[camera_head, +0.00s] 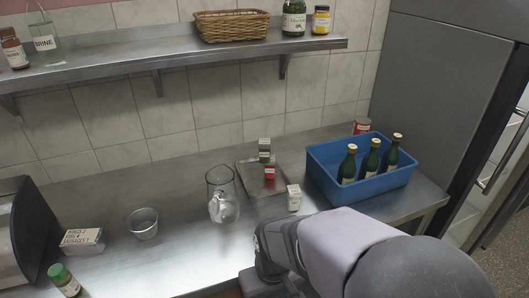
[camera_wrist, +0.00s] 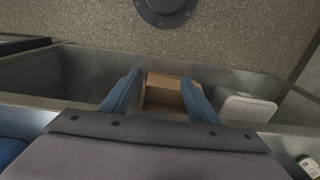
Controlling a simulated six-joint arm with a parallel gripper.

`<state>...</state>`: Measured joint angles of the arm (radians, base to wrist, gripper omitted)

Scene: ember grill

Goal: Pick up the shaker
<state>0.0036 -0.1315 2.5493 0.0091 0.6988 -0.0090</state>
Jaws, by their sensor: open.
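A small jar with a green cap (camera_head: 65,280), which looks like the shaker, stands at the front left of the steel counter in the head view. My gripper (camera_head: 268,258) is at the counter's front edge, right of the glass jug and well to the right of this jar. In the wrist view my gripper (camera_wrist: 160,95) shows two blue fingers spread apart with nothing held between them. A labelled item (camera_wrist: 309,166) is cut off at that view's lower right corner; I cannot tell whether it is the same jar.
A small white box (camera_head: 293,198) is near my arm. A blue crate (camera_head: 336,195) holds green bottles. A cardboard box (camera_wrist: 164,92) lies below.

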